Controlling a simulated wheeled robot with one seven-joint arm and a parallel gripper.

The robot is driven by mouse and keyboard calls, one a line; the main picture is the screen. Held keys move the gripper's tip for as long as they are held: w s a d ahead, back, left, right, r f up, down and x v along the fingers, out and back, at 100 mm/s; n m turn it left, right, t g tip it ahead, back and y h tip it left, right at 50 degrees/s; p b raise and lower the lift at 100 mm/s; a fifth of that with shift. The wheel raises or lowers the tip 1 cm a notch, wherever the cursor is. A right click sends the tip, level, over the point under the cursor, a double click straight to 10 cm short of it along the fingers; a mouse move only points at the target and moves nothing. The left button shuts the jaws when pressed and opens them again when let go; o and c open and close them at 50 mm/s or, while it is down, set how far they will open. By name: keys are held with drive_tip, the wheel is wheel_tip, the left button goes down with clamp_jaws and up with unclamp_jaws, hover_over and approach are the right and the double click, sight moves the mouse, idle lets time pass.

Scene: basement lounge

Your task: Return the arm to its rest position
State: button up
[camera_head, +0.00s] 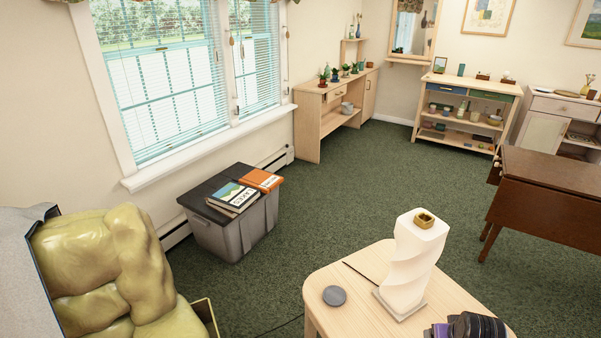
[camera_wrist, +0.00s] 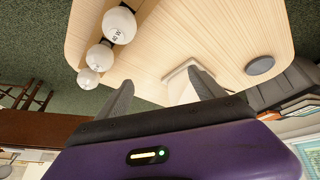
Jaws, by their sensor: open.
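My gripper (camera_wrist: 162,77) is open, its two grey fingers apart with nothing held between them. Its purple and black body also shows at the bottom edge of the head view (camera_head: 466,328). It is over or close to the light wooden table (camera_head: 325,277), which fills the upper wrist view (camera_wrist: 215,32). A white twisted lamp (camera_head: 410,262) with a gold ring on top stands on the table. Its pale square part (camera_wrist: 183,86) shows beyond the fingers in the wrist view; I cannot tell the gap between them.
A grey disc (camera_head: 334,296) lies on the table. Three white balls (camera_wrist: 119,25) show along its edge in the wrist view. A grey bin (camera_head: 225,234) with books (camera_head: 232,197) and a yellow-green armchair (camera_head: 105,262) stand left. A brown table (camera_head: 545,195) stands right. Green carpet between is clear.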

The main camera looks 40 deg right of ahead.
drive_tip(key=w+a+r+n+t+h, duration=0.2)
drive_tip(key=a+r+n+t, duration=0.2)
drive_tip(key=a+r+t, duration=1.05)
drive_tip(key=s+a+r+n+g+y, duration=0.1)
drive_tip(key=s+a+r+y, duration=0.1)
drive_tip(key=a, duration=0.6)
drive_tip(key=s+a+r+n+g+y, duration=0.1)
drive_tip(key=s+a+r+n+y, duration=0.1)
drive_tip(key=s+a+r, duration=0.3)
drive_tip(key=s+a+r+n+g+y, duration=0.1)
drive_tip(key=s+a+r, duration=0.3)
drive_tip(key=a, duration=0.8)
drive_tip(key=shift+s+r+n+y, duration=0.2)
drive_tip(key=shift+s+n+y, duration=0.1)
drive_tip(key=shift+s+y, duration=0.65)
drive_tip(key=shift+a, duration=0.1)
drive_tip(key=shift+c, duration=0.2)
